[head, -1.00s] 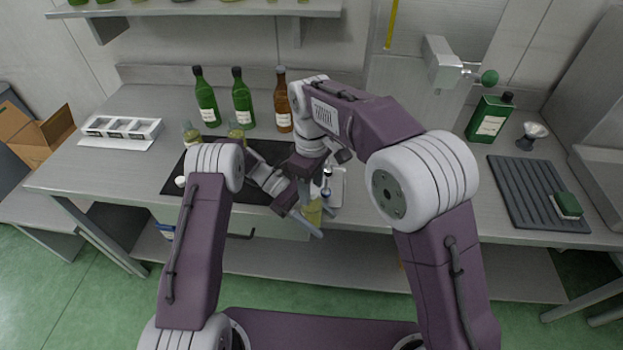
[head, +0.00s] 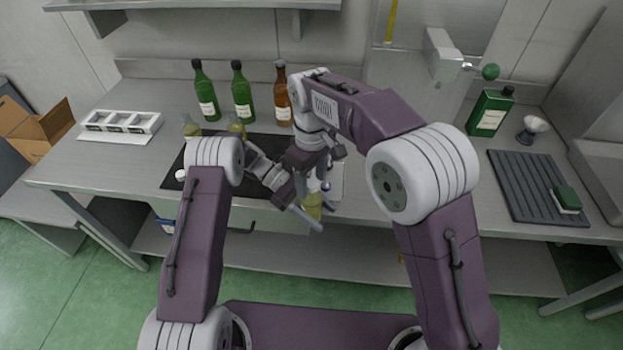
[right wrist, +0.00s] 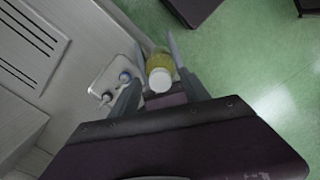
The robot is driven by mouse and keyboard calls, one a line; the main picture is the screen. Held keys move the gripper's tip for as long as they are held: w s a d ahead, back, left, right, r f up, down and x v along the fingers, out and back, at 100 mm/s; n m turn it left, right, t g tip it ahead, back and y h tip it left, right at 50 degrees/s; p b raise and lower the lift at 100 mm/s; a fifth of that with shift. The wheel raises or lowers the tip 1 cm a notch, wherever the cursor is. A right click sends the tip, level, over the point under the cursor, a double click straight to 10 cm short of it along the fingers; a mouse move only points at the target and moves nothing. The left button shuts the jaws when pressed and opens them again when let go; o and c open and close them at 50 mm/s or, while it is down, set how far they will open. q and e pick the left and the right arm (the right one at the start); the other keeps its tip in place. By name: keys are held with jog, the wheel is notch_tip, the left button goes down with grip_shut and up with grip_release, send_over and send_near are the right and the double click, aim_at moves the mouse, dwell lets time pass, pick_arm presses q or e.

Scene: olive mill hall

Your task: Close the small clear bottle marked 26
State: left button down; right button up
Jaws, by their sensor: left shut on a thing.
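The small bottle (head: 312,206) holds yellow-green liquid and is held off the table front by my left gripper (head: 308,215), which is shut on it. The number on it cannot be read. In the right wrist view the bottle (right wrist: 159,62) is seen from above, with a round white cap (right wrist: 160,80) at its top; whether the cap is fully seated cannot be told. My right gripper (right wrist: 158,88) is over the bottle, its fingers apart on either side of the cap with gaps visible. In the head view my right arm partly hides this area.
A small pale tray (right wrist: 99,86) with two small items lies at the table edge beside the bottle. A dark mat (head: 262,148) bears two small oil bottles. Green bottles (head: 205,95) and a brown bottle (head: 282,100) stand behind. The right tabletop holds a ribbed mat (head: 520,185).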

notch_tip(320, 180, up, 12)
dwell(0.6)
dwell(0.4)
jog(key=d+f+m, duration=0.6)
jog(key=d+f, duration=0.4)
jog(key=d, duration=0.2)
jog(key=s+d+f+m, duration=0.2)
jog(key=s+d+f, duration=0.3)
jog(key=s, duration=0.2)
jog(key=s+d+f+m+t, duration=0.1)
jog(key=s+d+f+m, duration=0.2)
jog(key=s+d+f, duration=0.2)
jog(key=shift+s+f, duration=0.45)
jog(key=shift+s, duration=0.55)
